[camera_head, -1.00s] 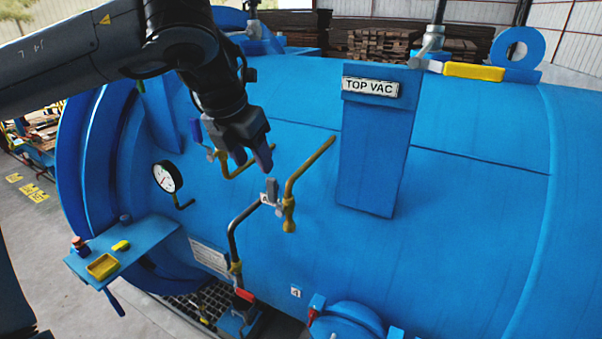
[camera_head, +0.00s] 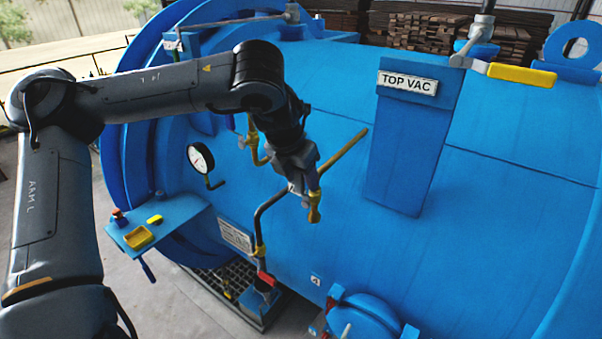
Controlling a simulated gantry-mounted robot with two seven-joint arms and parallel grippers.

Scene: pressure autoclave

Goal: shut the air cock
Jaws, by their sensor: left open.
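A small cock with a grey body (camera_head: 306,198) sits where a dark bent pipe (camera_head: 259,222) meets a brass pipe (camera_head: 340,157) on the blue vessel's side. No label on it can be read. My left gripper (camera_head: 299,184) reaches down from the upper left, right over this cock. Its open fingers hide the cock's lever, and I cannot tell whether they touch it. My right gripper is not in view.
A brass pipe and valve (camera_head: 254,145) stand just left of the gripper, partly behind my arm. A pressure gauge (camera_head: 201,158), a blue shelf (camera_head: 185,217), a red-handled valve (camera_head: 267,279) and the TOP VAC post (camera_head: 410,150) surround the spot.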

